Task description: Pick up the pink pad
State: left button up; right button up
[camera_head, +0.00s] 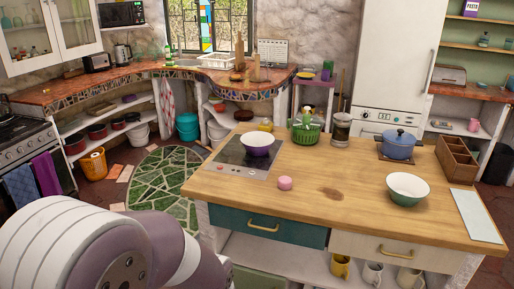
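The pink pad (285,184) is a small, round, thick pink piece. It lies on the wooden counter top, near the front edge, to the right of the dark cooktop and above the teal drawer. Nothing covers it or touches it from the side. A white and mauve link of my own arm fills the lower left corner. Neither of my grippers shows in this view.
A purple and white bowl (257,143) stands on the cooktop (240,162). A green and white bowl (407,188), a blue pot (398,145), a wooden divided box (457,157) and a pale board (476,215) are to the right. Wood around the pad is clear.

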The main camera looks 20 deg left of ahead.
aim_at(285, 182)
jog(key=i+j+z, duration=0.25)
jog(key=i+j, duration=0.4)
jog(key=i+j+z, duration=0.3)
jog(key=i+j, duration=0.5)
